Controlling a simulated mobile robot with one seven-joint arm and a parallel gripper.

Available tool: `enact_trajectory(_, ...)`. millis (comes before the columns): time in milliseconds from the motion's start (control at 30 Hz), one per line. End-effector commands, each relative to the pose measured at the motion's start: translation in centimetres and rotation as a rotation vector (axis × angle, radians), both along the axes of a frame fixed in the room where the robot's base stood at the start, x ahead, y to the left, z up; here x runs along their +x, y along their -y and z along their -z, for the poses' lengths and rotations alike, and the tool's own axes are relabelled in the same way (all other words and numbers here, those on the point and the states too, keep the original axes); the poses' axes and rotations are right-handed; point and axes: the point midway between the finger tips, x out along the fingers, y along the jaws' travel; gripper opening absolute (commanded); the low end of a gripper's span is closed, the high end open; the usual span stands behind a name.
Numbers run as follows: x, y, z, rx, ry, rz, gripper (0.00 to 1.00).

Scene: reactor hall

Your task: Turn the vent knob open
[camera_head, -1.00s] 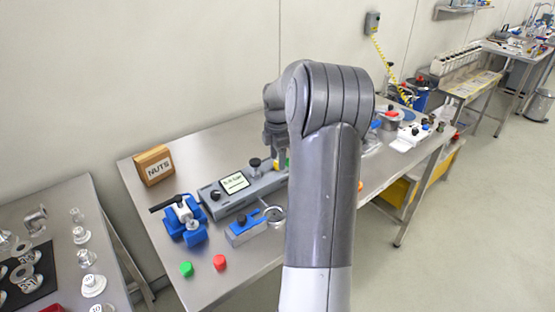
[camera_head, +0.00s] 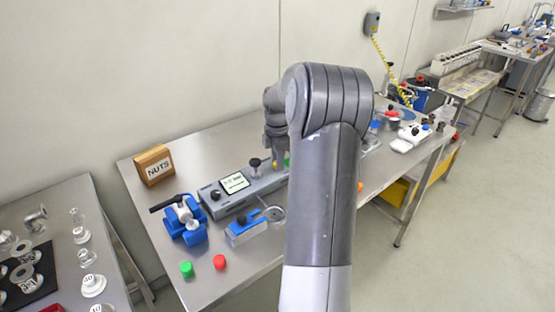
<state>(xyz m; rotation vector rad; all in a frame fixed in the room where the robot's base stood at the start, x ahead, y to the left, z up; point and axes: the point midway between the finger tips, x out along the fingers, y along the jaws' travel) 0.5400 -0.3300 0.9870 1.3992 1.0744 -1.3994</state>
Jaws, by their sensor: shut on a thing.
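A long grey device with a small screen (camera_head: 234,183) lies on the steel bench, with black knobs (camera_head: 255,163) on its top. My gripper (camera_head: 279,161) points down at the device's right end, to the right of the upright black knob and apart from it. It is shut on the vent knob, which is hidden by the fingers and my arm. A small green patch (camera_head: 287,162) shows just right of the fingers. My arm hides the area to the right.
On the steel bench (camera_head: 185,270) are a NUTS box (camera_head: 155,166), a blue clamp-like fixture (camera_head: 186,222), a blue-grey block (camera_head: 245,231), and green (camera_head: 186,269) and red (camera_head: 219,262) caps. A second bench with fittings stands at left.

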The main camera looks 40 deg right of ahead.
Motion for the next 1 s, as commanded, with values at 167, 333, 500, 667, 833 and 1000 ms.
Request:
enact_trajectory(167,0.03,0.01,-0.03,0.0,0.001,0.013,0.04)
enact_trajectory(333,0.04,0.0,-0.04,-0.001,0.001,0.067,0.04)
enact_trajectory(500,0.06,-0.02,-0.04,0.0,0.001,0.176,0.04)
enact_trajectory(667,0.04,0.01,-0.03,-0.001,0.001,0.317,0.04)
enact_trajectory(833,0.04,0.0,-0.03,-0.001,0.001,0.478,0.04)
enact_trajectory(1000,0.01,0.03,-0.03,-0.001,0.001,0.642,0.04)
